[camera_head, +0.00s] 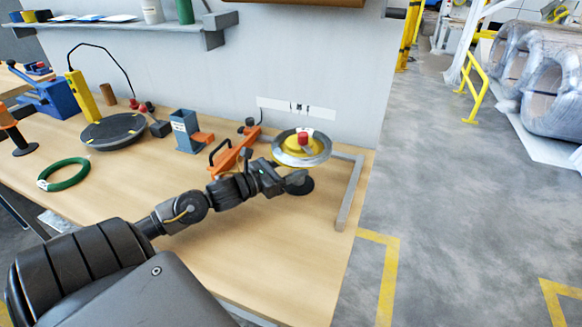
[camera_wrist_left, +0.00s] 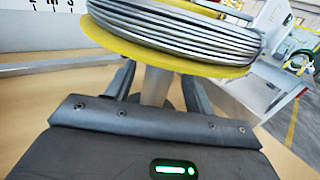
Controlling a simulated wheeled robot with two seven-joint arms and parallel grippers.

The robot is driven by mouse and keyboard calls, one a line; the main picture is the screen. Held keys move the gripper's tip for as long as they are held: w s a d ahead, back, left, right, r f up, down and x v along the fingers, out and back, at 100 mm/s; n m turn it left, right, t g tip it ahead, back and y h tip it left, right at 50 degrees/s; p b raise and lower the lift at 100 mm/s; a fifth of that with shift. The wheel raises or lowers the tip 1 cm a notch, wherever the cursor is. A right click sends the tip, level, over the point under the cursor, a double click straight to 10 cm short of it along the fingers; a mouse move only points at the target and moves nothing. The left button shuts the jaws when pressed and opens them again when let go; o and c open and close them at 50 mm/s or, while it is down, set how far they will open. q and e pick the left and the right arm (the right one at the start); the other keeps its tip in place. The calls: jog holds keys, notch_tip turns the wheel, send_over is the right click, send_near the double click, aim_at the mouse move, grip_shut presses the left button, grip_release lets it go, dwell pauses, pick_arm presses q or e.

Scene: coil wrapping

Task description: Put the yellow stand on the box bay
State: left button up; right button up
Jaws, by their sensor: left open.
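The yellow stand (camera_head: 283,158) is on the wooden table at the right, a yellow disc on a post with a dark round base (camera_head: 300,187). A silver wire coil (camera_head: 316,156) rests on its disc, with a red knob on top. In the left wrist view the yellow disc (camera_wrist_left: 170,62) fills the top and its pale post (camera_wrist_left: 155,88) lies between the fingers. My left gripper (camera_head: 277,181) is open around the post, below the disc. Contact cannot be told. A grey angled frame (camera_head: 350,190) edges the table's right corner; I cannot tell whether it marks the box bay.
An orange-handled tool (camera_head: 232,156) stands just left of the stand, close to my arm. A blue-grey block (camera_head: 185,131), a black turntable (camera_head: 112,131) and a green ring (camera_head: 63,174) are farther left. The table front is clear; a wall stands behind.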

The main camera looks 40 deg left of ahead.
jog(key=shift+a+r, duration=0.1)
pick_arm(q)
jog(key=shift+s, duration=0.15)
jog(key=p+v, duration=0.2)
jog(key=v, duration=0.8)
jog(key=shift+s+r, duration=0.1)
jog(key=shift+s, duration=0.05)
jog(key=shift+s+a, duration=0.25)
jog(key=shift+s, duration=0.4)
pick_arm(e)
jog(key=shift+s+a+r, duration=0.15)
jog(key=shift+a+r, duration=0.35)
jog(key=shift+a, duration=0.15)
jog(key=shift+s+a+r, duration=0.15)
jog(key=shift+a+r, duration=0.3)
jog(key=shift+a, duration=0.15)
jog(key=shift+d, duration=0.1)
